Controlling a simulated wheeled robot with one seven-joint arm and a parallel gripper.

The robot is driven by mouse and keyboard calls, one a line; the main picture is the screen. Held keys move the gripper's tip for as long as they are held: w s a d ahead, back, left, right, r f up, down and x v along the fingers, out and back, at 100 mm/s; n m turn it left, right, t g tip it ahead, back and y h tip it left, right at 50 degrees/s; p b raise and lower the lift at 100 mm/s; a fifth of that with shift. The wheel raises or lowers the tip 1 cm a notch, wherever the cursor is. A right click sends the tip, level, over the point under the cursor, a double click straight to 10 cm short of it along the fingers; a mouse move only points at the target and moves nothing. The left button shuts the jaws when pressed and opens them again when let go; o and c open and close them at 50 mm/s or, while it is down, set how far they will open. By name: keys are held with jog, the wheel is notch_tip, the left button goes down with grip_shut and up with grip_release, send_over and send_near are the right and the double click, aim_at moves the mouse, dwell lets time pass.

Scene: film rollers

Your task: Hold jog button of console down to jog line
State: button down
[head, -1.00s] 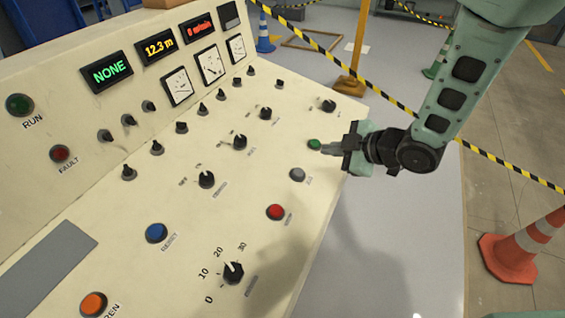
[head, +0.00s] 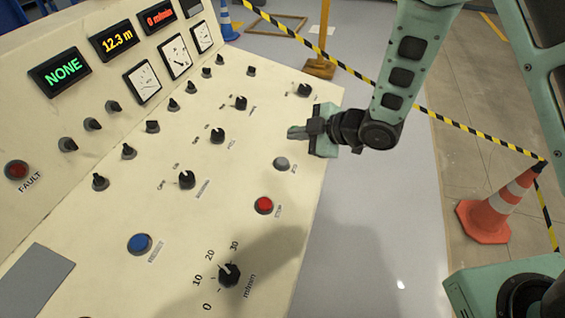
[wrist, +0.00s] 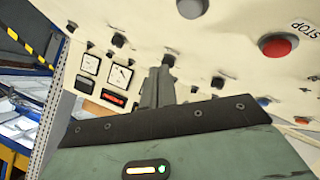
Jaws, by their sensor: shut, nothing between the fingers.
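The cream console (head: 110,210) fills the left of the head view. Its grey-white button (head: 281,163), with a small label that seems to read JOG, sits near the right edge above the red STOP button (head: 264,205). Both show in the wrist view, the grey-white button (wrist: 192,8) at the top edge and the red button (wrist: 278,45) right of it. My gripper (head: 291,132) is shut and empty, above the console just beyond the grey-white button, apart from it in the picture. Its closed fingers (wrist: 158,86) point at the panel. The green button is hidden behind my gripper.
Black knobs and a blue button (head: 139,244) stand up from the panel. The green display (head: 60,72) reads NONE. Striped tape (head: 455,122) and an orange cone (head: 495,207) are on the right. Grey floor right of the console is clear.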

jog(key=b, duration=0.5)
send_near(279, 158)
jog(key=x, duration=0.3)
jog(key=r+x, duration=0.1)
jog(key=x, duration=0.1)
jog(key=shift+w+a, duration=0.3)
jog(key=shift+w, duration=0.05)
jog(key=shift+f, duration=0.15)
dwell(0.9)
jog(key=shift+a+f+b, duration=0.1)
jog(key=shift+f+b, duration=0.2)
jog(key=shift+b, duration=0.05)
jog(key=shift+a+f+b, duration=0.1)
jog(key=shift+f+b, duration=0.35)
dwell(0.6)
jog(key=shift+r, duration=0.15)
dwell(1.4)
jog(key=shift+d+r+p, duration=0.2)
jog(key=shift+r+p, duration=0.4)
jog(key=shift+r, duration=0.2)
jog(key=r+p, duration=0.1)
jog(key=r, duration=0.1)
jog(key=d+r+p, duration=0.1)
jog(key=r+p, duration=0.1)
jog(key=shift+s+r, duration=0.25)
jog(key=shift+r, duration=0.15)
